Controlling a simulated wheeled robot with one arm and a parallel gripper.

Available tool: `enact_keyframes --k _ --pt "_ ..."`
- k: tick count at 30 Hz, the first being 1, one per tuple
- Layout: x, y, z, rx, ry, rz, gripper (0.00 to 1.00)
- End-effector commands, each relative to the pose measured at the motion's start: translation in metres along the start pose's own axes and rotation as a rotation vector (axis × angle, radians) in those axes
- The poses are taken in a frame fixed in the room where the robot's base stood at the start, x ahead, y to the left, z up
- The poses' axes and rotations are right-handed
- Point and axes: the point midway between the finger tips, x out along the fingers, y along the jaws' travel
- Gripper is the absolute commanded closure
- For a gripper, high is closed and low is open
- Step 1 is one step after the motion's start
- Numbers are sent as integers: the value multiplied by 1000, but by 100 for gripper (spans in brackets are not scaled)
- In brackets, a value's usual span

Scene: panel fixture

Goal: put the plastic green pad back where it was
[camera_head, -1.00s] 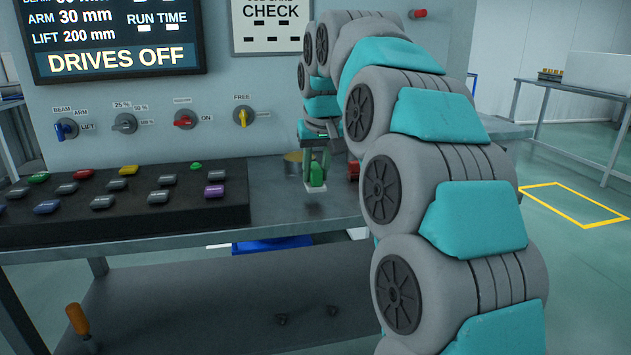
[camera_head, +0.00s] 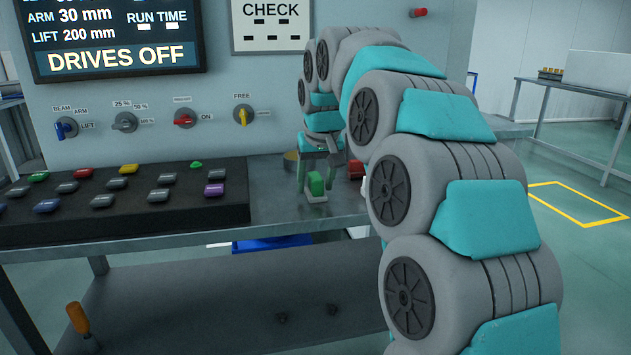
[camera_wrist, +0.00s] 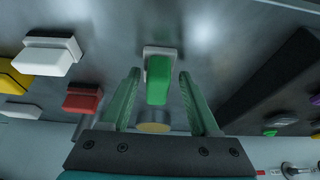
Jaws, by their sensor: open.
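The green pad (camera_head: 316,184) is a small green block on a white base, standing on the grey metal bench (camera_head: 274,196) just right of the black button console. The wrist view shows the pad (camera_wrist: 158,79) between the fingers of my gripper (camera_wrist: 160,73), with visible gaps on both sides. My gripper (camera_head: 316,176) is open and points down around the pad, its fingers apart from it. The white base (camera_wrist: 160,50) appears to rest on the bench. The pad's side facing the robot's fingers is partly hidden.
The button console (camera_head: 120,222) lies left of the pad. A brass round tin (camera_head: 291,156) stands behind it. A red block (camera_head: 355,168) is close at right; the wrist view also shows white (camera_wrist: 48,54) and yellow (camera_wrist: 12,79) blocks. The bench's front edge is near.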

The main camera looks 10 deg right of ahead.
Motion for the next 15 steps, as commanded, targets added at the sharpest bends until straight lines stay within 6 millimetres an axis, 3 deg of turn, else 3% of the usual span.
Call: enact_keyframes --k 8,15 --pt "-8 0 -1 0 1 0 38" --pt "-46 0 -2 1 6 -1 38"
